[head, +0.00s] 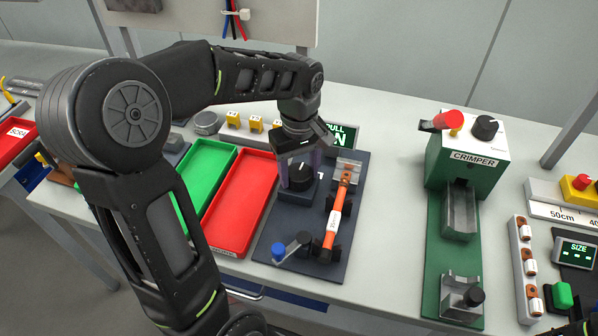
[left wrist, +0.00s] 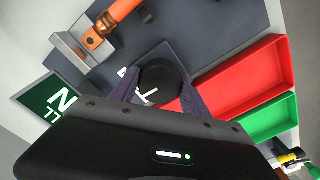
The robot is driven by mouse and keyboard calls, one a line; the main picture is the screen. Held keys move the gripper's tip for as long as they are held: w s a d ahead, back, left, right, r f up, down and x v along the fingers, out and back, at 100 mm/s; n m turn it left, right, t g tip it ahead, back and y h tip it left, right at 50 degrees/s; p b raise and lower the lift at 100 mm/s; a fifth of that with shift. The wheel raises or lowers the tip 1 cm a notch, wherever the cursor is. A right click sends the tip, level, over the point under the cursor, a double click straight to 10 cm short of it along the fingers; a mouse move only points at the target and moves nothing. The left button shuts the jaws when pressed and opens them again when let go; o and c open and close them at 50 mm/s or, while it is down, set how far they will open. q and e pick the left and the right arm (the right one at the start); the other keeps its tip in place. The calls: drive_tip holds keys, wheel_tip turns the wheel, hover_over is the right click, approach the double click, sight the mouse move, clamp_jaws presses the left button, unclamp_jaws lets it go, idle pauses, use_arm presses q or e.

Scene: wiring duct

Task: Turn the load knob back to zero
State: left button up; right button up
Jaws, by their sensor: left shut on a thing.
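The load knob (head: 301,177) is a black round knob on a dark block on the dark blue base plate (head: 270,235). A white mark "1" shows beside it. My left gripper (head: 300,172) reaches down from above and is shut on the knob, one finger on each side. The left wrist view shows the knob (left wrist: 165,80) between the two fingers, with a white line mark partly hidden next to it. My right gripper is not clearly in view.
An orange cable piece (head: 335,215) lies in holders right of the knob, near a blue-tipped lever (head: 279,251). A green display (head: 342,136) reading "PULL" stands behind. Red (head: 238,200) and green (head: 203,180) trays lie left. A green crimper (head: 468,150) stands right, with clear table between.

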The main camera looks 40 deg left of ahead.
sight(299, 171)
use_arm(q)
drive_tip(key=shift+r+n, duration=0.1)
drive_tip(key=shift+n, duration=0.4)
drive_tip(key=o, duration=1.4)
wheel_tip(299, 171, up, 8)
drive_tip(key=shift+f, duration=0.15)
